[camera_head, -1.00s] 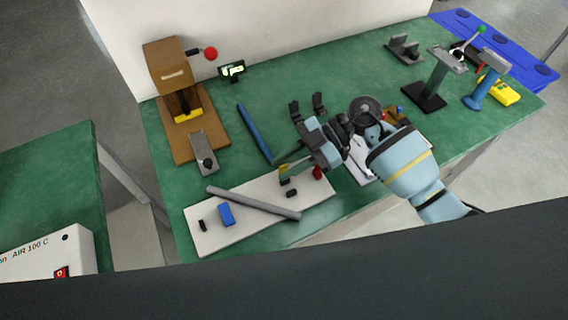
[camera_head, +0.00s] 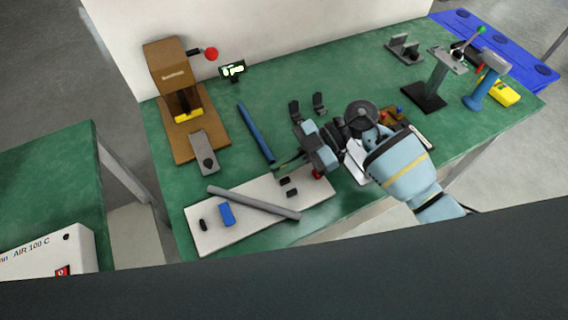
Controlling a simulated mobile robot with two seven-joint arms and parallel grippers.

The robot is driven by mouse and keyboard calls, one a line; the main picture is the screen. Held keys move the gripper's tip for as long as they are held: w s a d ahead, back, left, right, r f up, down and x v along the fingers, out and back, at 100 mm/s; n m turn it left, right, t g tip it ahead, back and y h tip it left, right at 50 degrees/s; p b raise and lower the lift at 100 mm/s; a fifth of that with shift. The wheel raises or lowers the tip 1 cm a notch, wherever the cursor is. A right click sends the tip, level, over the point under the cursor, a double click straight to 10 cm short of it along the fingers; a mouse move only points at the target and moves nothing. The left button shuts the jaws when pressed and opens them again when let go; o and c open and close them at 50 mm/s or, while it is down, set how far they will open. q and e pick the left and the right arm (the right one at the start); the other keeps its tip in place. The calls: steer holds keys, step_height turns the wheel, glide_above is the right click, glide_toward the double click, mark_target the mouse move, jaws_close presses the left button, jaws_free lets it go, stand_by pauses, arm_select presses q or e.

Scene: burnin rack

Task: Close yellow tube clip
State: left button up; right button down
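The tube clip is on the front white board, beside the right gripper; a thin yellow-green strip (camera_head: 288,164) that looks like its lever lies low and slanted there. Dark blocks (camera_head: 285,180) sit just below the strip, and a red part (camera_head: 317,174) is partly covered by the gripper. My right gripper (camera_head: 309,149) is over the far edge of the white board, right at the strip. Its fingertips are hidden or too dark to make out, so I cannot tell whether they touch the clip or how wide they are. My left gripper is out of view.
The white board (camera_head: 208,240) carries a grey tube (camera_head: 253,202) and a blue block (camera_head: 227,215). A blue tube (camera_head: 255,133) lies behind it. Two dark upright pieces (camera_head: 319,103) stand behind the gripper. A brown press (camera_head: 168,68) stands at back left. Green tabletop (camera_head: 350,75) is clear at back centre.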

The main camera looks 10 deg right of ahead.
steer(key=shift+s+d+n+t+p, duration=0.15)
steer(key=shift+s+n+t+p, duration=0.15)
steer(key=shift+n+t+p, duration=0.15)
steer(key=shift+s+d+f+n+t+y, duration=0.15)
steer(key=shift+s+n+t+y, duration=0.25)
steer(key=shift+n, duration=0.45)
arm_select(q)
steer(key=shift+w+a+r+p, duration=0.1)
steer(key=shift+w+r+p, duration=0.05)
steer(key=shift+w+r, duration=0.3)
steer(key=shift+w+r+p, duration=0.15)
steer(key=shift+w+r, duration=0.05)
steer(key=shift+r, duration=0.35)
arm_select(e)
steer(key=shift+s+d+f+n+t+y, duration=0.1)
steer(key=shift+s+f+n+t+y, duration=0.15)
steer(key=shift+n, duration=0.25)
steer(key=shift+s+f+n+t+y, duration=0.1)
steer(key=shift+s+n+t, duration=0.2)
steer(key=shift+n, duration=0.2)
steer(key=c, duration=1.6)
jaws_free()
steer(key=shift+d, duration=0.1)
